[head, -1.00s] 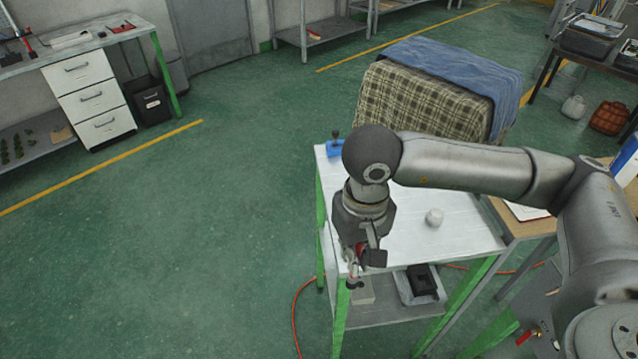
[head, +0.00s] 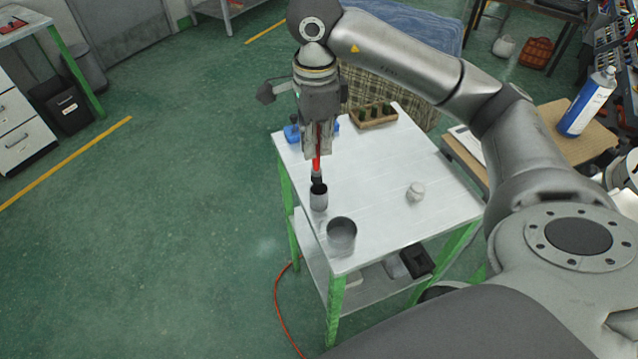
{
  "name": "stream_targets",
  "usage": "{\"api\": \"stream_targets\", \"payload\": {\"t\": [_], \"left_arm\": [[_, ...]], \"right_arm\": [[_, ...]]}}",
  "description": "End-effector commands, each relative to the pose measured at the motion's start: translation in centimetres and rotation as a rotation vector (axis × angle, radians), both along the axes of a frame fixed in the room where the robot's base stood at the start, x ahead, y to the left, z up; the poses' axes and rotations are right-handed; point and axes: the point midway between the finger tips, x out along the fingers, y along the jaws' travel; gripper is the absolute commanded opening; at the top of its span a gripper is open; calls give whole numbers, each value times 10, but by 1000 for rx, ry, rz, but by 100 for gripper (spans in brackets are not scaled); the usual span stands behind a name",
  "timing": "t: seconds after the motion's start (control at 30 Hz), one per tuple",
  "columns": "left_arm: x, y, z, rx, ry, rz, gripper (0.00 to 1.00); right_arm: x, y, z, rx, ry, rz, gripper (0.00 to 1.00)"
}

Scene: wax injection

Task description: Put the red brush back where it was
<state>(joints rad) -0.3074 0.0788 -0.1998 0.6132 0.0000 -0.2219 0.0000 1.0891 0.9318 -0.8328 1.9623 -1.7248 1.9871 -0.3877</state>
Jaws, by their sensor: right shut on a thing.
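The red brush (head: 316,162) is upright, with its dark lower end pointing down, in the head view. My right gripper (head: 317,153) is shut on its handle from above. The brush's lower end is at the mouth of a small grey cup (head: 319,201) on the white table. I cannot tell whether the tip is inside the cup or just over or behind its rim. My left gripper is not in view.
A larger grey cup (head: 341,236) stands in front of the small cup on the white table (head: 385,172). A round white object (head: 416,191) is to the right. A wooden tray (head: 374,118) with dark green pieces and a blue item (head: 292,130) are at the back.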

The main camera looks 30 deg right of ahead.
Motion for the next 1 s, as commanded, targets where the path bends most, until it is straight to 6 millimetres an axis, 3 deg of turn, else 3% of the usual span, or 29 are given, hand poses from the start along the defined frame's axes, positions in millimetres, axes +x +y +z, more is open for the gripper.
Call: {"api": "stream_targets", "payload": {"t": [0.1,0.27,0.5,1.0], "left_arm": [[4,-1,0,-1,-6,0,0],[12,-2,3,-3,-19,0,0],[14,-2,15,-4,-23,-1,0],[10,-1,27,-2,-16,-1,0]], "right_arm": [[3,-7,4,5,3,-130,0],[4,-10,-1,7,7,-201,0],[3,-10,-40,5,10,-204,0],[4,-10,-93,7,4,-201,0]]}}
